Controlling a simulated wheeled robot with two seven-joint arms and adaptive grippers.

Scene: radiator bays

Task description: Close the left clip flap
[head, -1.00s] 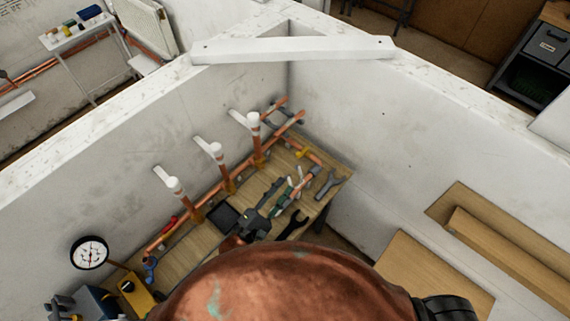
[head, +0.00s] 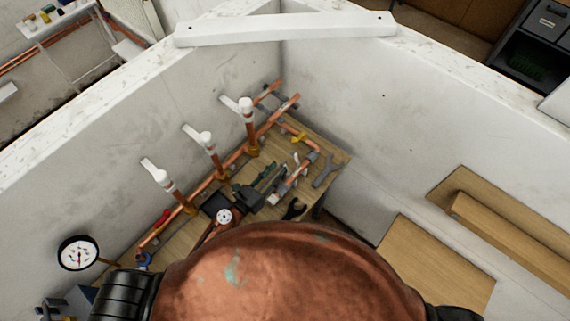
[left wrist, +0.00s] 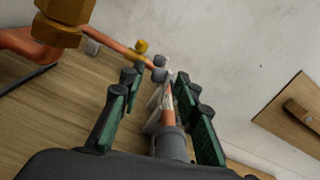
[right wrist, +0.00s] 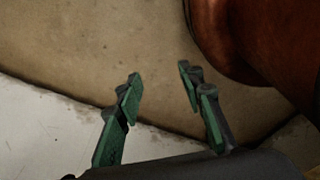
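My left gripper (head: 272,180) reaches over the wooden bench in the corner. In the left wrist view its green-padded fingers (left wrist: 160,82) are apart. A copper pipe with a pale, clip-like piece (left wrist: 157,102) on it shows between them; I cannot tell whether they touch it. A grey collar (left wrist: 171,143) sits on this pipe nearer the camera. I cannot make out for certain which part is the left clip flap, or its angle. My right gripper (right wrist: 160,76) is open and empty in the right wrist view, and hidden in the head view.
Three upright copper pipes with white tops (head: 205,140) stand along the left wall. A dark spanner (head: 325,170) lies at the bench's right edge. A round gauge (head: 78,253) is at the lower left. A white bar (head: 285,28) spans the wall corner.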

